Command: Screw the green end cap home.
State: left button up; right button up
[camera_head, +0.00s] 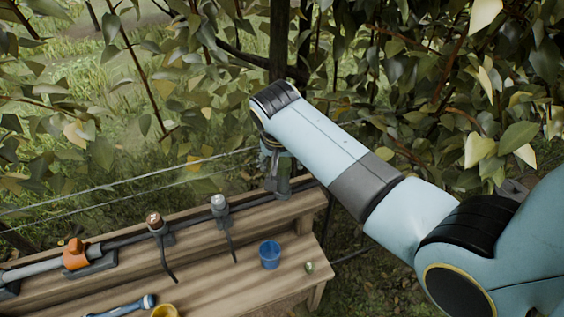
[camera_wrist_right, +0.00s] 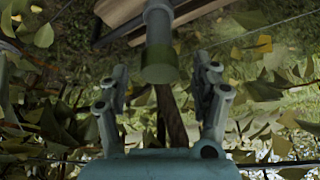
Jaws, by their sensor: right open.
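The green end cap (camera_wrist_right: 159,72) shows in the right wrist view as a dull green ring on the end of a grey pipe (camera_wrist_right: 158,30). My right gripper (camera_wrist_right: 163,78) is open. One finger stands on each side of the cap, with a visible gap on both sides. In the head view my right arm reaches in from the right, and the right gripper (camera_head: 273,160) is at the far right end of the bench. It partly hides the cap there. How far the cap is screwed on cannot be told. My left gripper is not in view.
The wooden bench (camera_head: 235,290) carries a long pipe with an orange fitting (camera_head: 75,254), a brown-topped valve (camera_head: 154,220) and a grey-topped valve (camera_head: 219,204). A blue cup (camera_head: 270,254), a small green item (camera_head: 308,267), a yellow cup (camera_head: 165,311) and a blue-ended tool (camera_head: 127,306) lie in front. Foliage and wires surround the arm.

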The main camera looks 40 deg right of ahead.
jog(key=shift+w+d+f, duration=0.15)
jog(key=shift+f, duration=0.3)
jog(key=c, duration=1.2)
jog(key=shift+m, duration=0.4)
jog(key=o, duration=1.2)
jog(key=shift+h, duration=0.3)
jog(key=v, duration=1.2)
jog(key=shift+w+d, duration=0.1)
jog(key=shift+w, duration=0.05)
